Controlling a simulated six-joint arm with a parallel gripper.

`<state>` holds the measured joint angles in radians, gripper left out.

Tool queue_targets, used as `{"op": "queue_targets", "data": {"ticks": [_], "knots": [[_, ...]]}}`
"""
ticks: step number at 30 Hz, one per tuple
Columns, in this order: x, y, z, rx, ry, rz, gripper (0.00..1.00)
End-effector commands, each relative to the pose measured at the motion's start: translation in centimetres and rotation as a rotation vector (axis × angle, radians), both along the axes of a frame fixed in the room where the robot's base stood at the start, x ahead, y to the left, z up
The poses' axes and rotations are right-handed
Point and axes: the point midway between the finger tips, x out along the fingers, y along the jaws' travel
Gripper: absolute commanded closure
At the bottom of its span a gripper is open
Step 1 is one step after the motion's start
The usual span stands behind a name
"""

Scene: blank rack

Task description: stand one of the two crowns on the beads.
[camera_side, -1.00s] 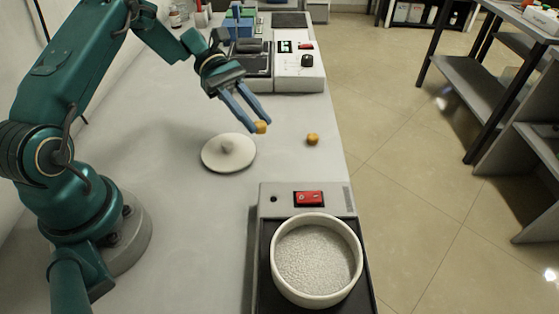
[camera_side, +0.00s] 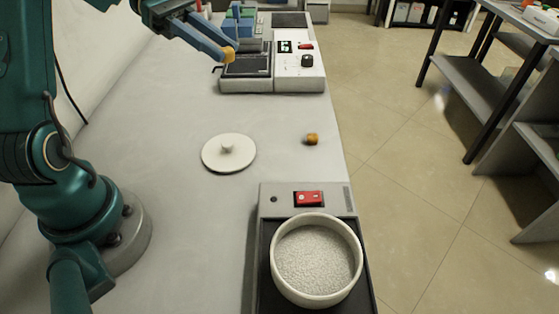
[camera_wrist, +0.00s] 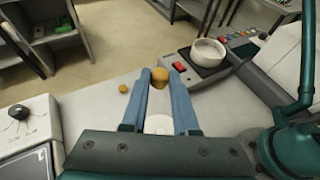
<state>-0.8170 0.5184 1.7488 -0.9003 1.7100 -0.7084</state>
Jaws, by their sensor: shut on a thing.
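My gripper (camera_side: 226,50) is shut on a small golden crown (camera_side: 229,55) and holds it up in the air, over the back part of the bench in the side view. In the wrist view the held crown (camera_wrist: 160,78) sits between the two blue fingertips. The other crown (camera_side: 312,139) lies on the bench near its right edge; it also shows in the wrist view (camera_wrist: 123,88). The beads (camera_side: 315,259) fill a round white bowl (camera_side: 282,288) at the front right, and no crown is on them. The bowl also shows in the wrist view (camera_wrist: 195,50).
The bowl sits on a dark-topped device with a red switch (camera_side: 309,198). A white lid with a knob (camera_side: 229,157) lies flat on the bench. A device with a dial (camera_side: 300,73) stands at the back.

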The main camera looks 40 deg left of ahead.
Motion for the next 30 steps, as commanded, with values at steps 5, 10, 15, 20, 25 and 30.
{"op": "queue_targets", "data": {"ticks": [5, 10, 15, 20, 25, 30], "knots": [[-0.5, -1.5, 1.3, 0.001, -0.001, 0.165, 1.00], [-0.9, -2.3, 1.2, 0.000, 0.000, 0.300, 1.00], [-1.0, -2.5, 0.3, 0.000, 0.002, 0.385, 1.00], [-0.8, -2.3, -0.1, 0.000, 0.000, 0.422, 1.00], [-0.6, -2.1, 1.7, 0.004, -0.008, 0.429, 1.00], [-0.7, -2.1, 4.4, 0.005, -0.007, 0.427, 1.00]]}}
